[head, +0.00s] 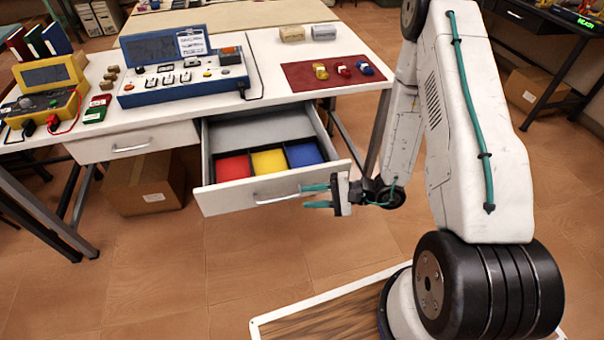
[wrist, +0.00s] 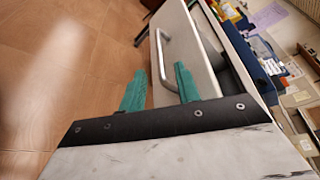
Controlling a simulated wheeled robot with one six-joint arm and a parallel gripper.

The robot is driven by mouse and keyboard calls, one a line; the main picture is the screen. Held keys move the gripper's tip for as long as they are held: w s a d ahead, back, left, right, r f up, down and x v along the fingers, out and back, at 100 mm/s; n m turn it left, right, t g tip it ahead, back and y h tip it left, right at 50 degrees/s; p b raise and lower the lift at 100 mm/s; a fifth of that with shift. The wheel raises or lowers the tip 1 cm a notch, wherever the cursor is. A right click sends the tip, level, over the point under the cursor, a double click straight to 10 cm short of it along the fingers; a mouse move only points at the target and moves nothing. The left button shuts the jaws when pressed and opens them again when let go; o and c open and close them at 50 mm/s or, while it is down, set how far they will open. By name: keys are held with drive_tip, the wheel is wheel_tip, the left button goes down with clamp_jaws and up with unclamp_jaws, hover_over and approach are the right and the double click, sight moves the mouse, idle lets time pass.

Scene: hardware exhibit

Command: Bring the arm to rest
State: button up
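My gripper (head: 308,196) is open, its two teal fingers apart and pointing left at the front of the open drawer (head: 210,200). The fingers overlap the right end of the drawer's metal handle (head: 275,199) in the head view. In the wrist view my gripper (wrist: 160,86) shows a clear gap between the fingers, with the near end of the handle (wrist: 163,50) beside the right finger. I cannot tell whether they touch. My white arm comes down from the upper right of the head view.
The drawer holds red, yellow and blue compartments, with no loose items visible. The white table (head: 270,75) bears a blue console (head: 185,75), a yellow meter (head: 45,90) and a red mat (head: 300,78) with three small parts. A cardboard box (head: 145,185) sits underneath. Floor left of my gripper is clear.

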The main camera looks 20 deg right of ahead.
drive_tip(key=s+d+r+n+g+h, duration=0.1)
drive_tip(key=s+r, duration=0.5)
drive_tip(key=r, duration=0.6)
drive_tip(key=s+d+r+n+g+h, duration=0.2)
drive_tip(key=s+r+n+h, duration=0.4)
drive_tip(key=r, duration=0.6)
drive_tip(key=s+d+r+n+g+h, duration=0.1)
drive_tip(key=s+d+r+n+h, duration=0.2)
drive_tip(key=s+r+h, duration=0.4)
wheel_tip(320, 180, up, 6)
drive_tip(key=shift+s+f+n+g, duration=0.1)
drive_tip(key=shift+s+n+g, duration=0.2)
drive_tip(key=shift+s+n, duration=0.3)
